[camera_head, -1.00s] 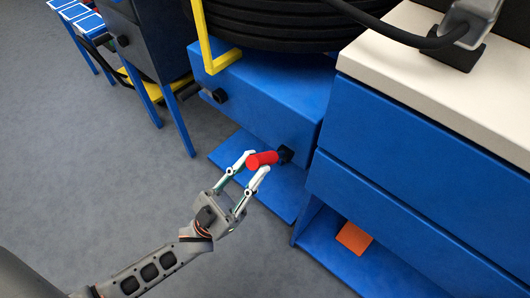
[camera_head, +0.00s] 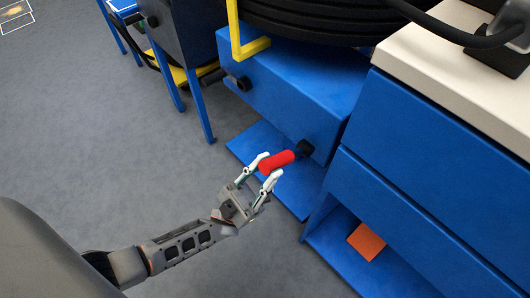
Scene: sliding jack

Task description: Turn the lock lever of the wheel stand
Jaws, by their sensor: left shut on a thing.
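The lock lever is a short bar with a red grip (camera_head: 276,161) and a black hub (camera_head: 305,148) on the front face of the blue wheel stand (camera_head: 300,100). The lever points left and slightly down from the hub. My left gripper (camera_head: 266,168) has one finger on each side of the red grip and is shut on it near its outer end. A black tyre stack (camera_head: 310,22) rests on top of the stand. My right gripper is not in view.
A blue cabinet with a white top (camera_head: 440,75) stands close on the right, with an orange block (camera_head: 366,241) on its low shelf. A yellow bracket (camera_head: 245,45) rises at the stand's left. Grey floor (camera_head: 110,170) is free at left.

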